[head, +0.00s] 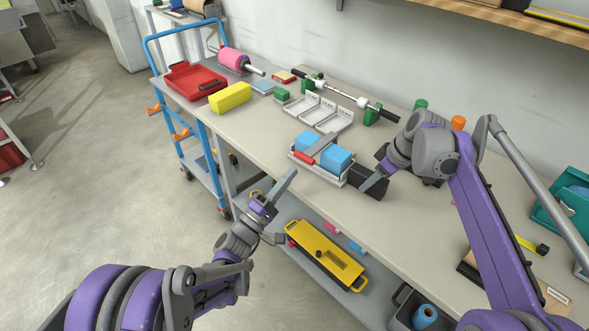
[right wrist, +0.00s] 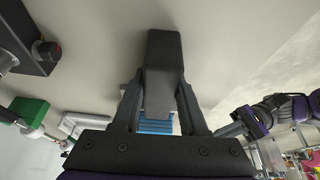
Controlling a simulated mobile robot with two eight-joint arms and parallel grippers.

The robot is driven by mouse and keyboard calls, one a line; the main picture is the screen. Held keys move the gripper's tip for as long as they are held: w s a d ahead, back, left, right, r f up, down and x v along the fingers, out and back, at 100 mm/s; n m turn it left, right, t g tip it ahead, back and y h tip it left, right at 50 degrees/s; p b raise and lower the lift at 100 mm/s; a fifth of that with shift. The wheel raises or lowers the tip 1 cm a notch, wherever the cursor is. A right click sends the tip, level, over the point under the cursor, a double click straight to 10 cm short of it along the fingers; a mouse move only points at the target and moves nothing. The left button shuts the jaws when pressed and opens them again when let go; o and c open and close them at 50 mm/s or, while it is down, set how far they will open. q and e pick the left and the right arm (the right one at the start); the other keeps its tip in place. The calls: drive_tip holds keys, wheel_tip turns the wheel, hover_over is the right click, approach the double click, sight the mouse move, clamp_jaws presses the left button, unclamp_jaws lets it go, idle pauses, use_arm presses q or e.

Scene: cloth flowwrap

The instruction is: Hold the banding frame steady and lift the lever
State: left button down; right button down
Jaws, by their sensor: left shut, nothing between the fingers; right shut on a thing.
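The banding frame (head: 322,177) is a pale tray near the front edge of the bench, holding two blue blocks (head: 337,159). A flat grey bar (head: 320,146) crosses over them, with a red handle (head: 303,158) at its near end; this looks like the lever. My right gripper (head: 374,181) is shut on the dark block (head: 368,190) at the frame's right end. The right wrist view shows this block (right wrist: 164,62) between the fingers. My left gripper (head: 288,180) is shut and empty, in front of the bench edge, below and left of the handle and apart from it.
Behind the frame lie white trays (head: 322,112) and a rod on green stands (head: 372,115). A yellow block (head: 230,98) and a red tray (head: 194,80) are at the far left. A yellow device (head: 325,255) sits on the lower shelf. Bench surface left of the frame is clear.

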sight(302, 158)
use_arm(q)
drive_tip(key=shift+x, duration=1.25)
drive_tip(key=shift+r, duration=0.1)
drive_tip(key=shift+w+d+r+g, duration=0.15)
drive_tip(key=shift+r+g, duration=0.15)
drive_tip(key=shift+r, duration=0.15)
drive_tip(key=w+d+r+g+y, duration=0.1)
drive_tip(key=r, duration=0.1)
drive_tip(key=w+r+g+y, duration=0.1)
drive_tip(key=r+g, duration=0.1)
drive_tip(key=w+d+r+g+y, duration=0.1)
drive_tip(key=r, duration=0.2)
drive_tip(key=shift+w+d+r+g+y, duration=0.1)
drive_tip(key=shift+w+d+g+y, duration=0.05)
drive_tip(key=shift+d+g+y, duration=0.15)
drive_tip(key=w+d+r+g+y, duration=0.3)
drive_tip(key=w+d+r+g, duration=0.1)
drive_tip(key=w, duration=0.1)
drive_tip(key=shift+w, duration=0.2)
drive_tip(key=shift+r, duration=0.1)
drive_tip(key=shift+r, duration=0.1)
drive_tip(key=shift+r, duration=0.7)
